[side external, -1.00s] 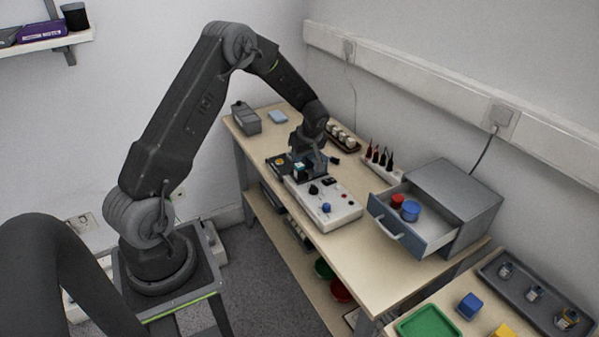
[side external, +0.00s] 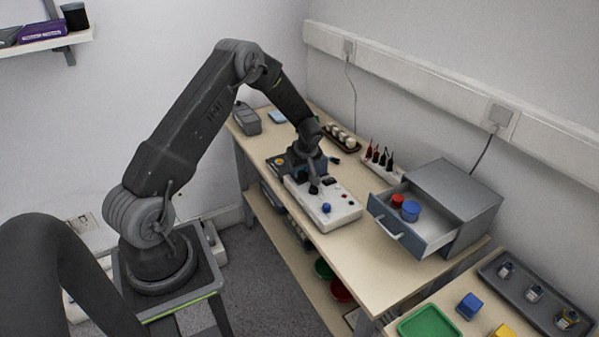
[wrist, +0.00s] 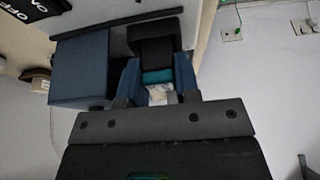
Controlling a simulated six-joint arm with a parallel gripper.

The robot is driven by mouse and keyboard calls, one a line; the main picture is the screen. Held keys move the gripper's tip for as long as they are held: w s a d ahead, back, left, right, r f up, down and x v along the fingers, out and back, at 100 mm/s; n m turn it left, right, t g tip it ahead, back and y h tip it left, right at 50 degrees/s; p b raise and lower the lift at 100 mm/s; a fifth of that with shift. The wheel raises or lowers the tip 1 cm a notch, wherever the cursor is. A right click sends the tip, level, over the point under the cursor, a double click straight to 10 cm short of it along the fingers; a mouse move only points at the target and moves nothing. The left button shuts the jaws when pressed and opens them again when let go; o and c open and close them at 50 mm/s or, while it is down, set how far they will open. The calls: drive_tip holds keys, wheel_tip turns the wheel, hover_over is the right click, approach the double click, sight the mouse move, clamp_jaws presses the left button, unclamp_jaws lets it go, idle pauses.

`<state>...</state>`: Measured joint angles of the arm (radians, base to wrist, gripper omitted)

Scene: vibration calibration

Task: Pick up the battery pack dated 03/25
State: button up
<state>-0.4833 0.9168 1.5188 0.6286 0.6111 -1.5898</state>
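In the wrist view, a small teal, white and black piece (wrist: 158,78) lies between the two blue fingers of my gripper (wrist: 157,82). It looks like a battery pack, but no date is readable on it. The fingers flank it closely; whether they press on it is unclear. In the side view my gripper (side external: 308,172) points down at the far left end of the white control box (side external: 340,209) and hides whatever is between its fingers.
The control box carries a blue knob (side external: 326,208) and black knobs. An open grey drawer (side external: 408,232) holds red and blue round items. A rack of red and black probes (side external: 380,158) and a dark tray of pale round items (side external: 343,138) stand behind.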

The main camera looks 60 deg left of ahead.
drive_tip(key=shift+c, duration=1.3)
